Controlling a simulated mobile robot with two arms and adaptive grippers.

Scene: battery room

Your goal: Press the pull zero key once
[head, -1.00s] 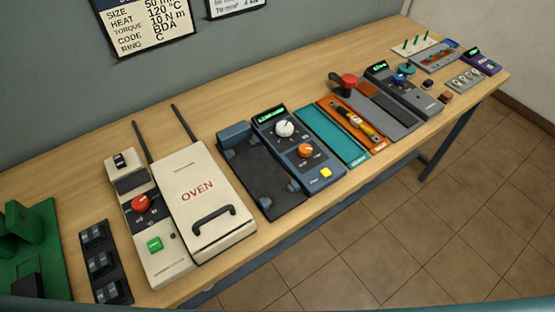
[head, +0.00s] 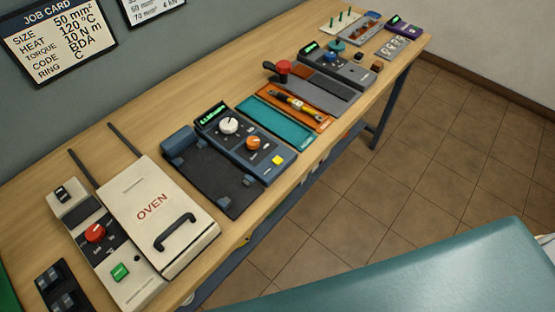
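I cannot read any label saying pull zero, so I cannot tell which key it is. At the far end of the bench, a grey unit (head: 345,68) has a small green display, a blue knob (head: 331,57) and a light key. Farther on, a small purple unit (head: 403,27) also has a green display. A nearer dark blue unit (head: 245,140) has a display, white and orange knobs, and a yellow key (head: 278,160). A beige unit (head: 100,245) has a red knob and a green key (head: 120,272). Neither of my grippers is in view.
The wooden bench (head: 225,78) runs along the wall, with a beige oven (head: 155,205), teal tray (head: 275,122) and orange tray (head: 322,122) on it. Tiled floor (head: 450,130) lies open to its right. A large teal surface (head: 420,270) fills the lower right.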

